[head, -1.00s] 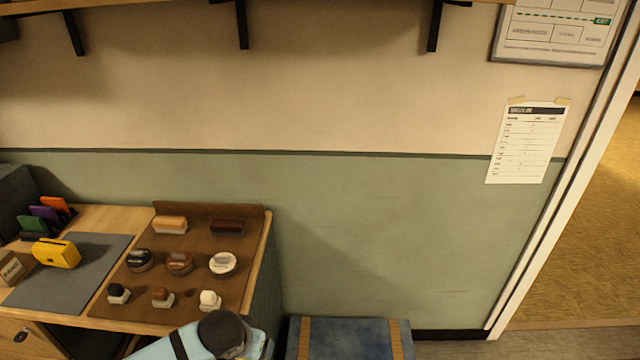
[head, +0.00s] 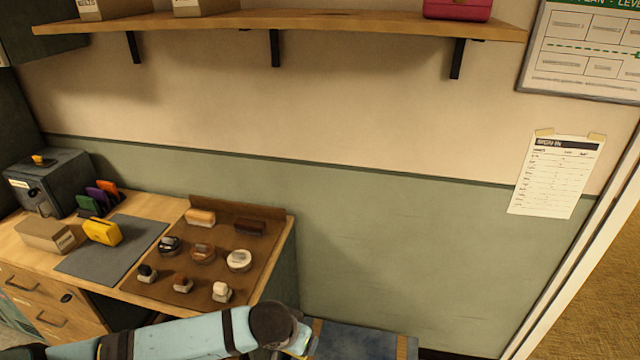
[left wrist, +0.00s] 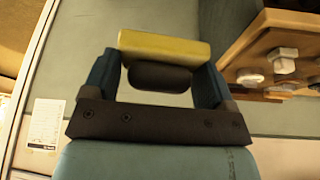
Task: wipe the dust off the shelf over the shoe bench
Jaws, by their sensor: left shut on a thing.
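The wooden shelf (head: 350,24) runs along the wall at the top of the head view, on black brackets. My left gripper (left wrist: 158,74) is shut on a yellow block (left wrist: 165,47) with a dark grip, seen in the left wrist view. In the head view my left arm reaches in low, well below the shelf, and its gripper is mostly hidden. My right gripper is not in view.
A wooden counter (head: 22,248) at left holds a brown mat (head: 216,270) with brushes and tins, a yellow item (head: 102,230) and a grey machine (head: 50,180).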

